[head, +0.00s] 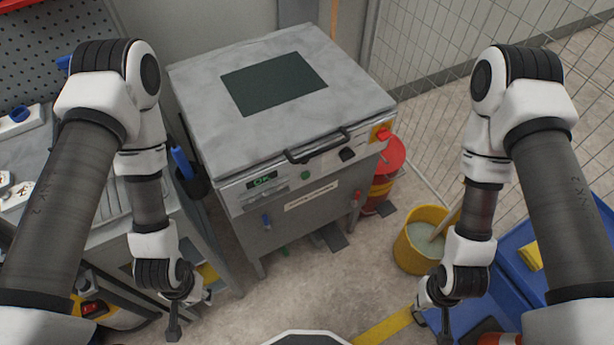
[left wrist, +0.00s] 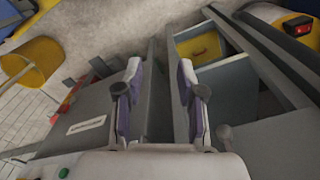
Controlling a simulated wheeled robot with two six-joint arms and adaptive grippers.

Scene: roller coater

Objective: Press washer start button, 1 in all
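The washer is a grey metal machine with a flat lid (head: 215,80) and a dark window in the lid. Its front panel carries a lit green display (head: 262,180), a round green button (head: 306,175), a black knob (head: 347,154) and a red button on yellow (head: 383,134). In the left wrist view a green button (left wrist: 64,172) shows at the lower left edge. My left gripper (left wrist: 160,72) has its fingers apart with nothing between them; in the head view it hangs low, left of the washer front. My right gripper (head: 440,316) hangs low at the right, its fingers partly unseen.
A yellow bucket (head: 415,252) stands right of the washer, near a red container (head: 388,160). A blue bin (head: 525,250) is at the right. A workbench (head: 95,215) is at the left, with a dark cup (head: 193,183) at its edge.

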